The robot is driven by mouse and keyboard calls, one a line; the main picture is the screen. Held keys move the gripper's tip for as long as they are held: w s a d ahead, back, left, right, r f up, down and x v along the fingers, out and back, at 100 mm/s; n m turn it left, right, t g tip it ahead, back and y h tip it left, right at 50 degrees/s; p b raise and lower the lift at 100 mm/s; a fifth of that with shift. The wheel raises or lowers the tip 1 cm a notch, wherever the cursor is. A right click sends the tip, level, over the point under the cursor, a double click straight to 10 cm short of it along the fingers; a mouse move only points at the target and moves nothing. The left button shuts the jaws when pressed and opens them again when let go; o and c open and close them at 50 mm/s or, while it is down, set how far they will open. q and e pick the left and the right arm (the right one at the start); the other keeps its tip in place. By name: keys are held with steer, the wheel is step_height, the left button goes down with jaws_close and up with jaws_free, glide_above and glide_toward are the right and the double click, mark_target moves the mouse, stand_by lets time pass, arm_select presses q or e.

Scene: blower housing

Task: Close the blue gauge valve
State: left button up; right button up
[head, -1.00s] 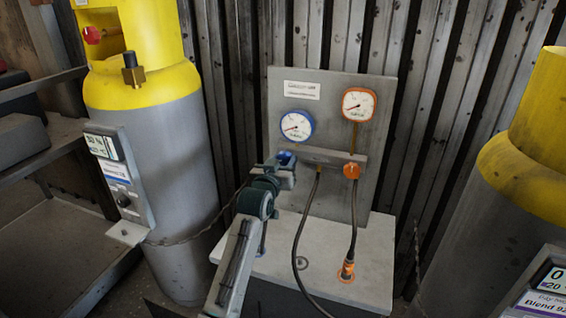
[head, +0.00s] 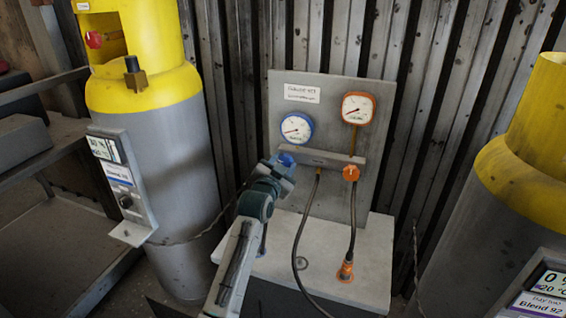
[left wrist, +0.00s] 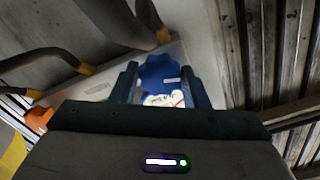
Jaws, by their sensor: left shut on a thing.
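The blue gauge valve (head: 286,159) is a small blue knob on the left end of the grey manifold bar, below the blue-rimmed gauge (head: 297,129). My left gripper (head: 282,165) is at the knob, its fingers on either side of it. In the left wrist view the blue knob (left wrist: 158,72) sits between the two fingers (left wrist: 160,85), which are shut on it. Part of the gauge's white face (left wrist: 163,100) shows beyond the knob. The gripper hides the knob's lower part in the head view. My right gripper is not in view.
An orange valve (head: 351,173) sits on the bar's right, below an orange-rimmed gauge (head: 358,107). Dark hoses hang to the pale base (head: 320,262). Yellow-topped grey cylinders stand at left (head: 165,150) and right (head: 500,205). A corrugated wall (head: 430,90) is behind.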

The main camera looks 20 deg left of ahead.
arm_select(q)
steer(key=m, duration=0.7)
steer(key=shift+p, duration=0.4)
steer(key=m, duration=0.4)
steer(key=shift+m, duration=1.8)
steer(key=o, duration=1)
steer(key=shift+c, duration=0.2)
